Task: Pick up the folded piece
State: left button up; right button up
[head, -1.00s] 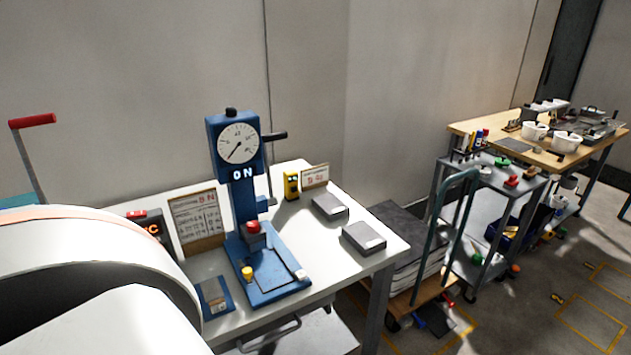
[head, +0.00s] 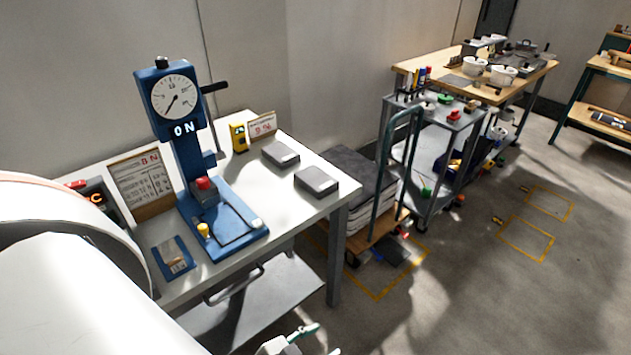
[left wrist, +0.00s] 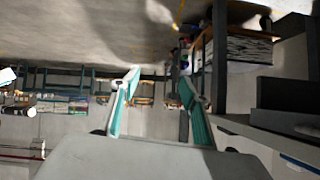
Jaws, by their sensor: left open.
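My left gripper (head: 312,341) shows at the bottom edge of the head view, in front of the table and mostly cut off. In the left wrist view its two teal fingers (left wrist: 160,98) are apart with nothing between them. I cannot tell for sure which thing is the folded piece. A dark grey layered stack (head: 352,180) lies on a low wooden trolley right of the table, apart from the gripper. Two flat grey blocks (head: 317,181) (head: 281,154) lie on the table's right part. My right gripper is not in view.
The white table (head: 250,278) bears a blue dial press (head: 185,160), a yellow device (head: 238,138) and signs. A grey tool cart (head: 440,125) and a wooden bench (head: 430,73) stand farther right. Open floor (head: 450,290) lies at the lower right.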

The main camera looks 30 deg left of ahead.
aim_at(318, 183)
jog(key=i+l+u, duration=0.1)
jog(key=u, duration=0.35)
jog(key=i+l+u, duration=0.1)
jog(key=u, duration=0.3)
jog(key=i+l+u, duration=0.15)
jog(key=l, duration=0.15)
jog(key=i+l+u, duration=0.2)
jog(key=l+u, duration=0.15)
jog(key=l, duration=0.2)
